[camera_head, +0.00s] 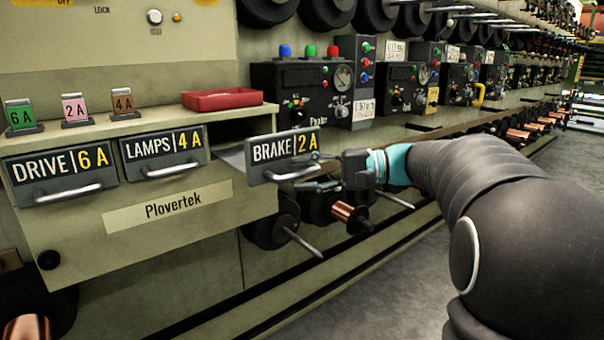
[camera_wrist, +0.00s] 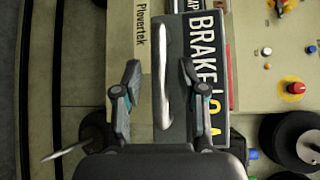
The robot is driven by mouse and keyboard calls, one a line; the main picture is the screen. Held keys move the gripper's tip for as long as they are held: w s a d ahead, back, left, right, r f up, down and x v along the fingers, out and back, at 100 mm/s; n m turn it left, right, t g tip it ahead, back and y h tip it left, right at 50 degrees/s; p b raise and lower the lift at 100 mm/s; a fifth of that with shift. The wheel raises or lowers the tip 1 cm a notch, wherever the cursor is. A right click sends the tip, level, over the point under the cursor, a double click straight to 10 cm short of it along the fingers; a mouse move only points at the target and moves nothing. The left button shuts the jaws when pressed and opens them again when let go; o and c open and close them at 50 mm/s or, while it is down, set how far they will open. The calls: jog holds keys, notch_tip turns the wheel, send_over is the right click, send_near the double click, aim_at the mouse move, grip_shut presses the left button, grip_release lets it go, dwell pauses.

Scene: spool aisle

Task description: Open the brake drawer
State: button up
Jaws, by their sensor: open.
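The brake drawer (camera_head: 285,148) has a dark front marked BRAKE 2A and a pale bar handle (camera_head: 297,175). Its front stands out from the cabinet, with a strip of grey drawer side (camera_head: 232,158) showing, so it is partly open. The drawer front also shows in the wrist view (camera_wrist: 207,75), turned sideways. My gripper (camera_head: 310,172) is at the right part of the handle. In the wrist view my gripper (camera_wrist: 162,85) is open, with the handle (camera_wrist: 163,60) between its two fingers and a gap visible on each side.
The closed DRIVE 6A drawer (camera_head: 60,172) and LAMPS 4A drawer (camera_head: 162,152) are to the left. A red tray (camera_head: 222,100) and small fuse cards (camera_head: 75,108) stand on the cabinet top. Spools with protruding rods (camera_head: 300,240) sit below the brake drawer.

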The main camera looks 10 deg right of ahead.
jog(key=v, duration=1)
jog(key=shift+d, duration=0.35)
jog(key=shift+s, duration=0.15)
